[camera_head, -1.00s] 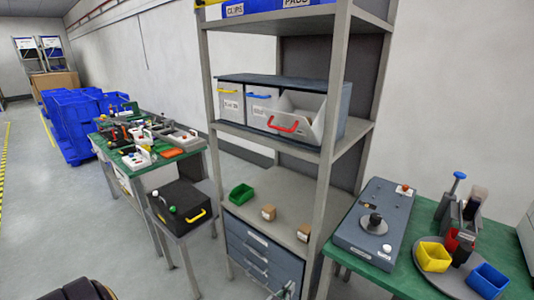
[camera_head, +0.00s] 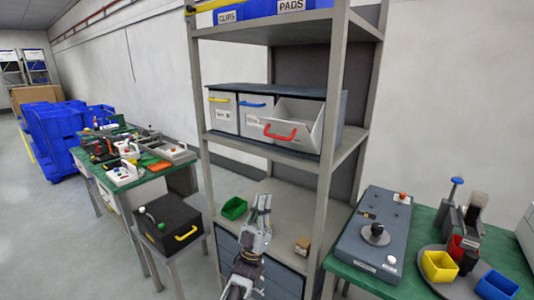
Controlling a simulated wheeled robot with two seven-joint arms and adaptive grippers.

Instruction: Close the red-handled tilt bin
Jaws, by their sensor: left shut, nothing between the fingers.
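The red-handled tilt bin (camera_head: 296,112) is on the middle shelf of the rack, at the right end of a row of bins. It is tilted forward and open, with its red handle (camera_head: 280,132) on the lowered front. The yellow-handled bin (camera_head: 222,112) and the blue-handled bin (camera_head: 254,115) beside it stand upright and closed. My left gripper (camera_head: 262,203) is shut and empty, pointing up in front of the lower shelf, below the red-handled bin and apart from it. My right gripper is not in view.
The shelf board (camera_head: 265,147) and rack post (camera_head: 328,190) are near the arm. A green tray (camera_head: 233,208) and a cardboard box (camera_head: 303,246) sit on the lower surface. Green tables stand on both sides; the right one holds a grey device (camera_head: 358,238).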

